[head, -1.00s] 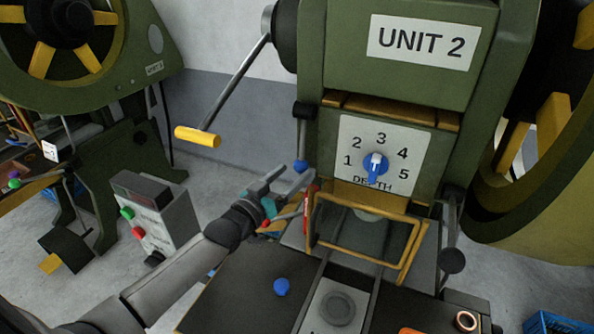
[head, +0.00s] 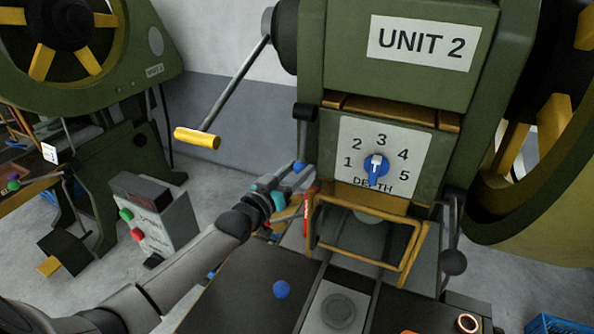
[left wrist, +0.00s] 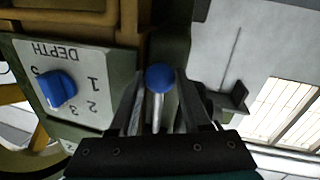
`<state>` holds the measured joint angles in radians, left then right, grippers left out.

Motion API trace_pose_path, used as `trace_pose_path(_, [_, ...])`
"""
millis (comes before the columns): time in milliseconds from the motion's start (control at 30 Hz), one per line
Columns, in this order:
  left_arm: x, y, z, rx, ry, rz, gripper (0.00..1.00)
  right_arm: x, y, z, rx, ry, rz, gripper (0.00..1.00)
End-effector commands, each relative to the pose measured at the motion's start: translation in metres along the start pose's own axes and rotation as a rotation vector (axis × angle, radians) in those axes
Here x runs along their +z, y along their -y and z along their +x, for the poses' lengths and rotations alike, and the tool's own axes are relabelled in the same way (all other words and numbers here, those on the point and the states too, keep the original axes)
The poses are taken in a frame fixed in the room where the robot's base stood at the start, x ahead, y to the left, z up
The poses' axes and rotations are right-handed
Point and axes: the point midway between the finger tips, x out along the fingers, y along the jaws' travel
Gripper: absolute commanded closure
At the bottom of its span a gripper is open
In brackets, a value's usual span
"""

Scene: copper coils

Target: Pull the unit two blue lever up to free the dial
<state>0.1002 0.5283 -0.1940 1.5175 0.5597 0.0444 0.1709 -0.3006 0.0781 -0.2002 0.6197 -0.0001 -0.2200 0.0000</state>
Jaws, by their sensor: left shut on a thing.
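The unit two blue lever (head: 300,166) shows as a small blue ball knob left of the dial plate. In the left wrist view its ball (left wrist: 160,77) and pale rod are between my two fingers. My left gripper (head: 289,176) is shut on this lever, just below the ball. The blue depth dial (head: 376,167) sits on a white plate numbered 1 to 5 and also shows in the left wrist view (left wrist: 56,89). The lever's base is hidden in the head view. My right gripper is not in view.
A yellow-framed guard (head: 365,233) stands below the dial, close right of my left gripper. A yellow-handled crank (head: 197,138) sticks out at upper left. A grey control box (head: 152,215) stands left.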

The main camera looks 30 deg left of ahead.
Motion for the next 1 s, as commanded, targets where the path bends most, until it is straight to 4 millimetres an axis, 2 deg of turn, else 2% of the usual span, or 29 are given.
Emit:
trace_pose_path(33, [0.0001,0.0,-0.0001,0.0,0.0,0.0,0.65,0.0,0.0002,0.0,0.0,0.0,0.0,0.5])
trace_pose_path(300, [0.0001,0.0001,-0.0002,0.0,0.0,0.0,0.95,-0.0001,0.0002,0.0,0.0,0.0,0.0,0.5])
trace_pose_path(367, [0.0001,0.0001,-0.0002,0.0,0.0,0.0,1.0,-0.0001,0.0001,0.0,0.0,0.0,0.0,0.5])
trace_pose_path(1000, [0.0001,0.0002,-0.0002,0.0,0.0,0.001,1.0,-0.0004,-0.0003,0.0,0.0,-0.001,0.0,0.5])
